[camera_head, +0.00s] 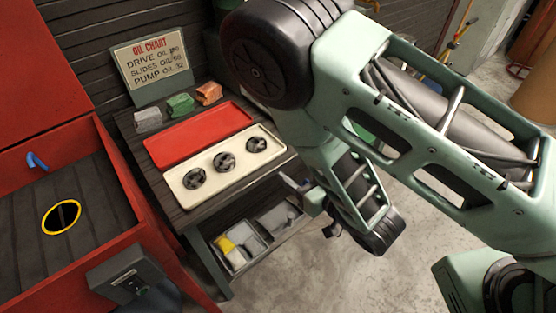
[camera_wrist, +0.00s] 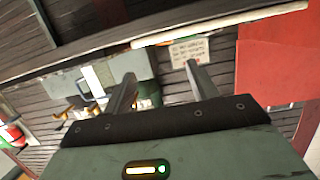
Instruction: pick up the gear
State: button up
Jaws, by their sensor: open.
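Three dark round gears sit in a row on a cream tray (camera_head: 230,183) on the bench in the head view: a left gear (camera_head: 194,178), a middle gear (camera_head: 224,162) and a right gear (camera_head: 256,145). They look much alike. My gripper (camera_wrist: 160,82) is open in the wrist view, its two fingers apart with nothing between them. In the head view my arm reaches down at the right, and the gripper end is low beside the bench's right edge, partly hidden by the arm. I cannot make out a gear in the wrist view.
A red tray (camera_head: 198,134) lies behind the cream tray. Grey, green and orange pieces and an oil chart sign (camera_head: 150,62) stand at the back. A lower shelf holds bins (camera_head: 240,243). A red machine with a yellow-ringed hole (camera_head: 61,218) stands left.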

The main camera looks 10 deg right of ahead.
jog(key=s+d, duration=0.1)
jog(key=s, duration=0.1)
jog(key=y+b, duration=0.1)
jog(key=b, duration=0.9)
send_near(259, 144)
jog(key=shift+w+a+f+n+t+b, duration=0.1)
jog(key=shift+w+a+n+t+b, duration=0.05)
jog(key=shift+w+a+b, duration=0.4)
jog(key=shift+w+a+f+n+t+b, duration=0.2)
jog(key=shift+w+b, duration=0.15)
jog(key=shift+b, duration=0.25)
jog(key=shift+x, duration=3.5)
jog(key=shift+f, duration=0.1)
jog(key=c, duration=0.9)
